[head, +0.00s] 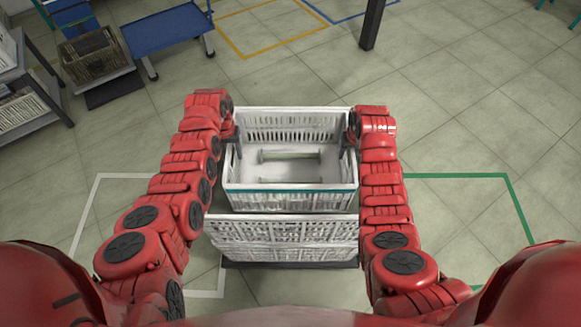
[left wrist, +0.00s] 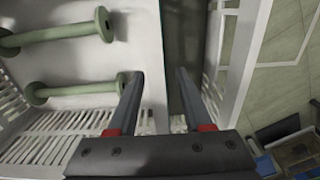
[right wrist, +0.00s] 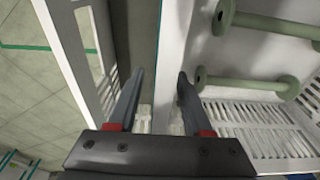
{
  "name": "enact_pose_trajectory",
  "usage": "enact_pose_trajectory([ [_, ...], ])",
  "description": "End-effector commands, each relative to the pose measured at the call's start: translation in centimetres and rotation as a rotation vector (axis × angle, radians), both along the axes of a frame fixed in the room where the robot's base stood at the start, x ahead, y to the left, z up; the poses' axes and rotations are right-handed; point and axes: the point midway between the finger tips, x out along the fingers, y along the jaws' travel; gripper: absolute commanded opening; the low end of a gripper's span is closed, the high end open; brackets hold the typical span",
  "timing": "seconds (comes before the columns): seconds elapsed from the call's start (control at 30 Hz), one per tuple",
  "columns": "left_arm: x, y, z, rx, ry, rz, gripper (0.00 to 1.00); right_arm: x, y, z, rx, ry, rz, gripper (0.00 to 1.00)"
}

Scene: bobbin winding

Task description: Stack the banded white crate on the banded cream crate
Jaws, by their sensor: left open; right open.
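A white slatted crate (head: 290,200) with a teal band across its front stands in the middle of the head view. Pale green bobbins (head: 290,156) lie on its white floor, two of them showing in the left wrist view (left wrist: 65,88). My left gripper (left wrist: 160,74) is open over the crate's left end, one finger on each side of a white edge. My right gripper (right wrist: 160,74) is open likewise at the right end. Whether the fingers touch the edges I cannot tell. Slatted white crate walls (head: 280,232) show nearer to me; I cannot tell which crate is the cream one.
A dark base (head: 290,264) lies under the nearer crate walls. A blue cart (head: 165,30), a crate of goods (head: 97,55) and a grey shelf (head: 35,85) stand back left. A dark post (head: 372,25) stands behind. The floor to the right is clear.

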Motion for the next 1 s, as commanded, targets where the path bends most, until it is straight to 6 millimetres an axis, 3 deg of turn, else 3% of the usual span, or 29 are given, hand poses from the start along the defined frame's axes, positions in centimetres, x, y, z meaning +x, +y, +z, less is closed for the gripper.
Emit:
enact_pose_trajectory([
  [0.2,0.02,0.01,0.02,0.000,-0.001,0.000,0.48,0.01,0.01,0.03,0.000,0.000,0.000,0.48],
  [0.47,0.03,0.02,0.04,0.000,-0.001,0.000,0.01,0.01,0.01,0.05,0.000,0.000,0.000,0.01],
  [1.0,0.04,0.04,0.06,0.001,-0.001,0.000,0.00,0.01,0.01,0.06,0.000,0.000,0.000,0.00],
])
